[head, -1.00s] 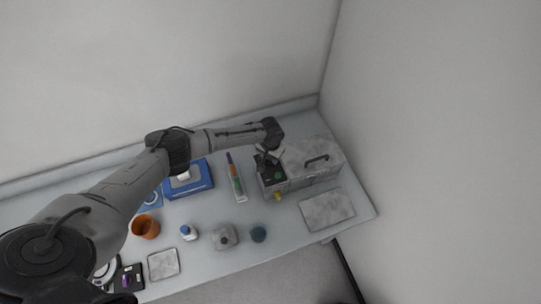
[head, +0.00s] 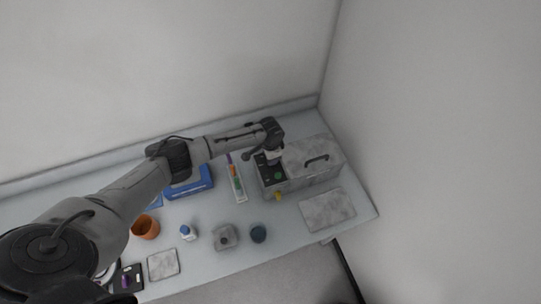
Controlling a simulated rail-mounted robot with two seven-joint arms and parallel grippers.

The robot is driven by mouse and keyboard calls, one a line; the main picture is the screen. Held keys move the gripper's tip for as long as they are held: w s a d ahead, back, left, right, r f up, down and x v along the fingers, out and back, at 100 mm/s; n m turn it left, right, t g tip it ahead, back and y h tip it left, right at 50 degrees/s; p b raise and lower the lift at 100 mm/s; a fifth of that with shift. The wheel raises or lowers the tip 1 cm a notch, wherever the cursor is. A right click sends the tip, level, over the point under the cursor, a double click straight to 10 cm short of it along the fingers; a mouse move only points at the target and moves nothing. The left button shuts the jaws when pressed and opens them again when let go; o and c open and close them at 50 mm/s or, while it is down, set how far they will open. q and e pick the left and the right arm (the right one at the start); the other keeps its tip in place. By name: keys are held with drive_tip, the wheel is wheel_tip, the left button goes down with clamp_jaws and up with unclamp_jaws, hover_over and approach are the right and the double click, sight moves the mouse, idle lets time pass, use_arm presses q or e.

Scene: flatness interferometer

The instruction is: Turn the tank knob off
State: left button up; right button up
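The tank is a grey box (head: 322,172) at the right of the bench, with a dark handle on its lid. Its left part has a dark top panel with a green round spot (head: 278,176). A small yellow knob-like part (head: 278,196) sticks out at the front. I cannot tell which of these is the tank knob. My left gripper (head: 262,157) is over the back of the dark panel and hides part of it. Its fingers are too small to read, and contact cannot be seen. My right gripper is not in view.
A flat grey slab (head: 327,208) lies in front of the tank. Left of it are a dark blue round cup (head: 258,233), a grey block (head: 225,237), a white bottle with blue cap (head: 187,233), an orange cup (head: 146,227), a blue box (head: 190,187) and a tube tray (head: 238,184).

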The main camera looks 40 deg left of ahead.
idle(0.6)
use_arm(q)
drive_tip(key=o, duration=0.9)
drive_tip(key=shift+r, duration=0.15)
drive_tip(key=shift+r+b, duration=0.6)
drive_tip(key=shift+r, duration=6.25)
